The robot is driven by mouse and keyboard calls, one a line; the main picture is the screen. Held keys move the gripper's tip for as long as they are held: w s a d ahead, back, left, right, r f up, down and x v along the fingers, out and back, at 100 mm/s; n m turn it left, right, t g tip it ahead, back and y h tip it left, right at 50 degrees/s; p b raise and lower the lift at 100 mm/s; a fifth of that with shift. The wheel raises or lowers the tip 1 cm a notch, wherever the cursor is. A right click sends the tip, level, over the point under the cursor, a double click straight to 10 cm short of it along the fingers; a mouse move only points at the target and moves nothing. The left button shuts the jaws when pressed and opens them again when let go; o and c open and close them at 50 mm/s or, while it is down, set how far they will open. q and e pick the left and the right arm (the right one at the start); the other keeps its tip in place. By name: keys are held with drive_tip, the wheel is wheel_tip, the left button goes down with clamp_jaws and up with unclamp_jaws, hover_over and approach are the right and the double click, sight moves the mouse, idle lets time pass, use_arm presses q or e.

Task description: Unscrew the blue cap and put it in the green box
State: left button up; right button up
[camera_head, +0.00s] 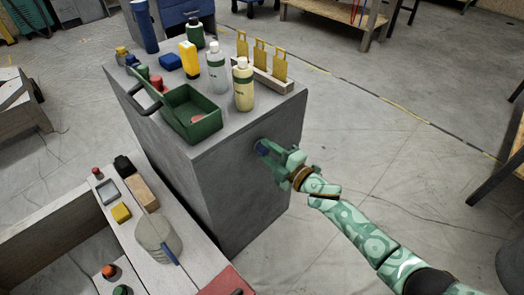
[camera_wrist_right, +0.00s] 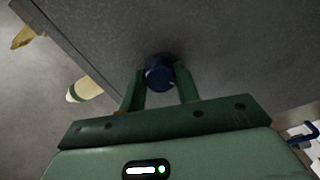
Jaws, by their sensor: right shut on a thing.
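The blue cap (camera_head: 262,147) is at the side face of the grey block (camera_head: 225,190). In the right wrist view the cap (camera_wrist_right: 160,73) lies between my two fingertips, close against the grey face. My right gripper (camera_head: 272,152) reaches it from the right and is shut on it; it also shows in the right wrist view (camera_wrist_right: 160,85). I cannot tell whether the cap is still fixed to the face. The green box (camera_head: 206,130) stands open on top of the block, with a reddish thing inside. My left gripper is not in view.
Bottles, including a cream one (camera_head: 243,85) and a clear one (camera_head: 217,68), stand beside the green box. A rack with yellow tags (camera_head: 260,60) is at the top's back right. A bench (camera_head: 185,235) with small items stands front left. Floor right of the block is mostly clear.

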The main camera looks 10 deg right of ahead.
drive_tip(key=n+b, duration=0.1)
drive_tip(key=n, duration=0.2)
drive_tip(key=f+n+b, duration=0.1)
drive_tip(key=n, duration=0.3)
drive_tip(key=shift+f, duration=0.15)
drive_tip(key=n, duration=0.2)
drive_tip(key=shift+r+n+b, duration=0.2)
drive_tip(key=shift+n+b, duration=0.1)
drive_tip(key=shift+b, duration=0.05)
drive_tip(key=shift+r+n, duration=0.2)
drive_tip(key=shift+n, duration=0.2)
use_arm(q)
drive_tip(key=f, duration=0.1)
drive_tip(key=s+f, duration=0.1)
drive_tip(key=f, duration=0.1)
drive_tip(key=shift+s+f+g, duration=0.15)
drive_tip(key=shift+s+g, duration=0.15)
use_arm(e)
drive_tip(key=shift+r, duration=0.15)
drive_tip(key=o, duration=1.2)
drive_tip(key=shift+c, duration=0.5)
drive_tip(key=shift+c, duration=0.4)
